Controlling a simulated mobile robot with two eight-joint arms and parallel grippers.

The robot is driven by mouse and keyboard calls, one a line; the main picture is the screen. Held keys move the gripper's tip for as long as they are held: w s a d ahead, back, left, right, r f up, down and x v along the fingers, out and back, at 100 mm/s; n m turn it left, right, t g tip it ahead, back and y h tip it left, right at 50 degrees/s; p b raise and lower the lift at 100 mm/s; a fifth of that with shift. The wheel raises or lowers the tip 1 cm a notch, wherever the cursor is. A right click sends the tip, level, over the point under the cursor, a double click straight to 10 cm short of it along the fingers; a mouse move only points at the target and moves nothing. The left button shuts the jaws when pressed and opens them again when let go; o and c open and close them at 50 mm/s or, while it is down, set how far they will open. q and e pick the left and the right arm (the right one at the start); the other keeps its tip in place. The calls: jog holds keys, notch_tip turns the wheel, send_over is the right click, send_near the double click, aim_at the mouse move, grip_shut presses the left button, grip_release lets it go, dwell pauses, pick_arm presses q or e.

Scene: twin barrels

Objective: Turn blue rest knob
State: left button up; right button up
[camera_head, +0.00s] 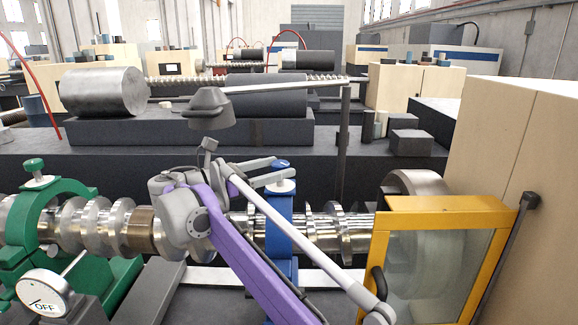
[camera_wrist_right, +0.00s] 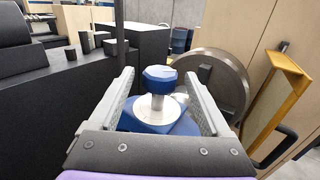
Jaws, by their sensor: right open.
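The blue rest (camera_head: 278,222) stands around the metal shaft (camera_head: 250,228) right of centre in the head view. Its blue knob (camera_wrist_right: 161,76) sits on a pale stem above a white disc (camera_wrist_right: 150,108) in the right wrist view. My right gripper (camera_wrist_right: 159,76) is open, with one finger on each side of the knob. Small gaps show between the knob and both fingers. In the head view the right gripper (camera_head: 278,167) reaches in from the left at the rest's top, and its fingers partly overlap the knob. My left gripper is not in view.
A green rest (camera_head: 75,190) holds the shaft at the left, with a dial marked OFF (camera_head: 45,295) in front. A yellow-framed glass door (camera_head: 440,203) stands at the right. A lamp (camera_head: 210,108) on a post (camera_head: 344,140) hangs behind my arm.

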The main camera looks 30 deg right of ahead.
aim_at(272, 169)
jog(key=a, duration=0.5)
jog(key=shift+s+a, duration=0.15)
jog(key=shift+a, duration=0.25)
